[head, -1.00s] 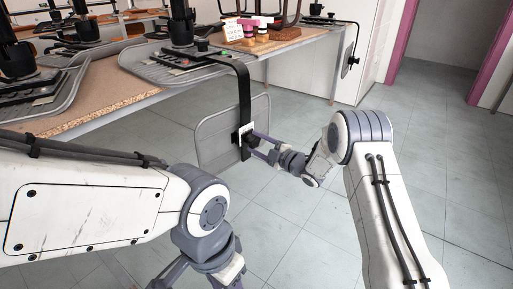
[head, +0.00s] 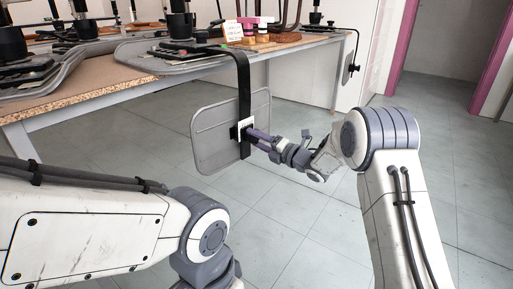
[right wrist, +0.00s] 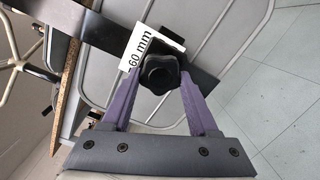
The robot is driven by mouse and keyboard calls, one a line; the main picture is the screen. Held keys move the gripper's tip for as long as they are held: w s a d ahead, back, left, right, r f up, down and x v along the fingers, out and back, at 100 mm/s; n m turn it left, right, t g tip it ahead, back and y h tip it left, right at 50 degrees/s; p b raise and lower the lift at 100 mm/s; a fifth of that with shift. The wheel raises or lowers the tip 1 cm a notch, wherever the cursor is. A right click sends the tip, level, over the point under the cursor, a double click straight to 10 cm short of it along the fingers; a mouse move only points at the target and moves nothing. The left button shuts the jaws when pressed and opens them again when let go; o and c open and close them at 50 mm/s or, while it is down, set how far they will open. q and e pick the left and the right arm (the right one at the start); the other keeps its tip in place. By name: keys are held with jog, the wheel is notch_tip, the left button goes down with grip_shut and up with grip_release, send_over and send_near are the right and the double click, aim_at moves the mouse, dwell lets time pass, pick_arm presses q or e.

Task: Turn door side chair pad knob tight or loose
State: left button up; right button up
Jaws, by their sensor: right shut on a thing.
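The chair pad, a grey panel (head: 212,135), hangs beside the bench on a black bent bar (head: 243,85). A black lobed knob (right wrist: 159,73) sits on the bar in front of the pad, next to a white label reading "-60 mm" (right wrist: 140,50). My right gripper (right wrist: 160,82) is shut on the knob, its two purple fingers on either side of it. In the head view the right gripper (head: 252,135) reaches the bar from the right and the fingers hide much of the knob. My left arm is at lower left; its gripper is out of the picture.
The wooden bench (head: 130,86) carries several upturned chair parts and grey panels at the left and back. Another black bar with a knob (head: 352,68) hangs at the bench's far end. The tiled floor (head: 300,230) between my arms is clear.

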jog(key=shift+d+n+b, duration=0.1)
jog(key=shift+n+b, duration=0.6)
jog(key=shift+b, duration=0.05)
jog(key=o, duration=1.4)
jog(key=shift+c, duration=0.2)
jog(key=p+v, duration=0.3)
jog(key=v, duration=0.7)
jog(key=shift+s+p, duration=0.15)
jog(key=shift+p, duration=0.2)
jog(key=shift+d, duration=0.1)
